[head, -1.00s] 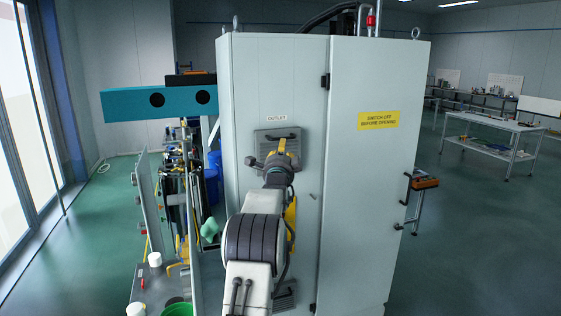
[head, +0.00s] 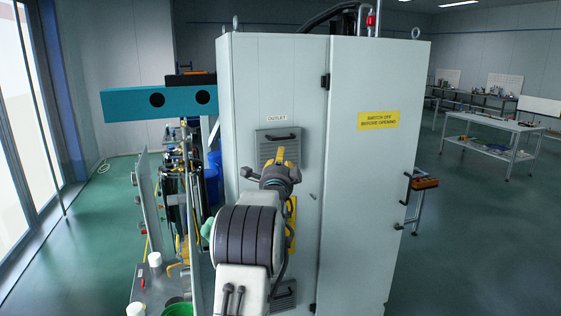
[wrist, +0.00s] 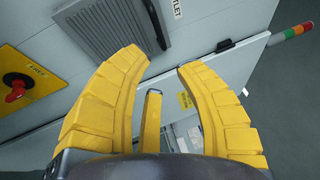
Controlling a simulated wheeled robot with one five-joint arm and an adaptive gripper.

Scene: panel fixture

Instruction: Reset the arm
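My gripper (head: 281,156) shows in the head view at the end of my arm, in front of the grey cabinet and just below the OUTLET label. In the wrist view its two yellow fingers (wrist: 165,69) stand apart with nothing between their tips. Behind them is the grey cabinet face, tilted in the picture. A louvred outlet panel (head: 278,137) with a dark handle is on the cabinet behind my gripper. The outlet panel also shows at the top of the wrist view (wrist: 105,28). In the head view my arm partly hides the cabinet's lower left door.
A red emergency knob (wrist: 15,91) sits on a yellow plate at the wrist view's left. The cabinet (head: 375,190) carries a yellow warning label (head: 378,120). A teal beam (head: 158,101) juts out left. A cluttered cart (head: 155,285) stands left; open floor lies right (head: 480,240).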

